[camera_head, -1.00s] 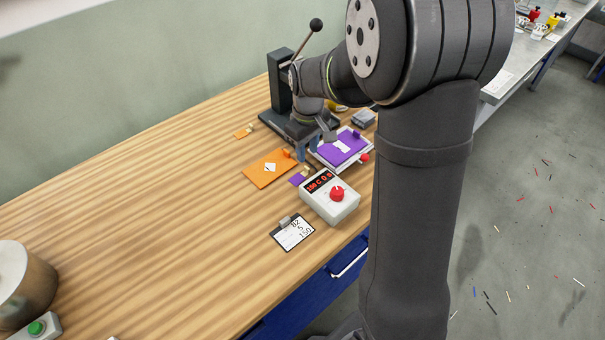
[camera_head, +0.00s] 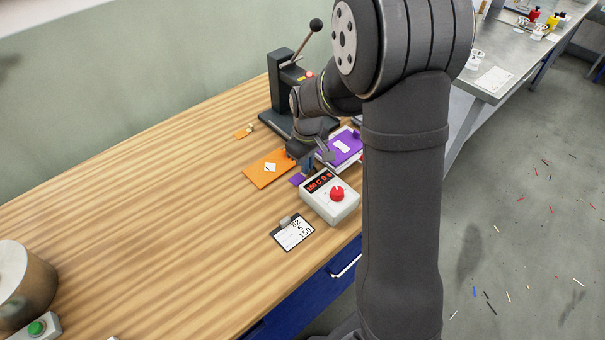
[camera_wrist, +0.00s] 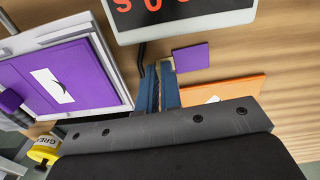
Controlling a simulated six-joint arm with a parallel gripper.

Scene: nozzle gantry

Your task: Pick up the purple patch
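The small flat purple patch (camera_head: 298,179) lies on the wooden table beside the control box. In the wrist view the purple patch (camera_wrist: 191,57) lies just right of the fingertips. My gripper (camera_head: 308,164) points down right at the patch's far edge, where the fingers hide the patch's small tan tab. In the wrist view the two blue fingers of my gripper (camera_wrist: 160,70) are close together with a narrow gap. A bit of tan shows by the tips; whether they press on the tab I cannot tell.
The control box (camera_head: 329,199) with a red knob stands close in front. An orange panel (camera_head: 262,174) lies left, a framed purple panel (camera_head: 345,151) right. A lever press (camera_head: 283,82) stands behind. A small orange patch (camera_head: 241,134) lies farther back.

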